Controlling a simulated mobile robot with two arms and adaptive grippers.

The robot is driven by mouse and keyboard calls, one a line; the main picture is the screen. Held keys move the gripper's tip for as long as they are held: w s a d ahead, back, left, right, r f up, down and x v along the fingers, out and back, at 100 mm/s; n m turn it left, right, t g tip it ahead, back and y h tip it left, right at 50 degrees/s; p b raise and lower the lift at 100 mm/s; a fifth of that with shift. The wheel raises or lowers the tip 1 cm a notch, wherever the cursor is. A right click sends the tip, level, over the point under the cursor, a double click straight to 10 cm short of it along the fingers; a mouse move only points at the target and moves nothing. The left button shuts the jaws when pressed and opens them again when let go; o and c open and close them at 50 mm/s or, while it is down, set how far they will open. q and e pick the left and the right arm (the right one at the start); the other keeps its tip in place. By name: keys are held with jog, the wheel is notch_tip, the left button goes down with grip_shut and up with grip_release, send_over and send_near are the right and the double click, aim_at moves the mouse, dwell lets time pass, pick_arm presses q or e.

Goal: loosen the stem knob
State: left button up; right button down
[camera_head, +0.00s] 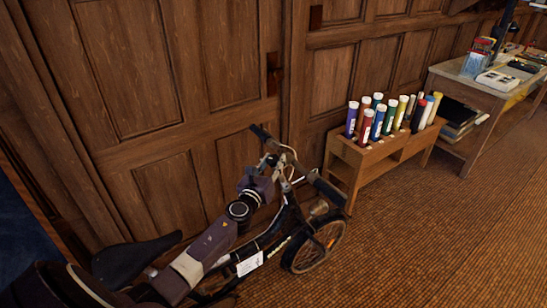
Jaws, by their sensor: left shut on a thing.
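A dark folding bike (268,243) stands by the panelled wall. Its handlebar has two black grips, the far one (260,132) and the near one (330,190). My left arm reaches in from the lower left over the bike's frame. My left gripper (277,167) is at the top of the stem, just below the handlebar, and is shut on a small part there. That part is mostly hidden by the gripper, and its position fits the stem knob. My right gripper is not in view.
The bike's black saddle (135,260) and front wheel (318,247) lie either side of my arm. A wooden rack (368,165) of coloured tubes (378,122) stands behind the bike. A desk (490,96) is at the far right. The carpet (440,240) at right is clear.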

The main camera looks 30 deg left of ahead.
pick_arm(q)
jog(key=o, duration=1.2)
jog(key=shift+s, duration=0.1)
jog(key=v, duration=1.1)
jog(key=shift+s+d, duration=0.15)
jog(key=shift+s, duration=0.25)
jog(key=shift+r, duration=0.1)
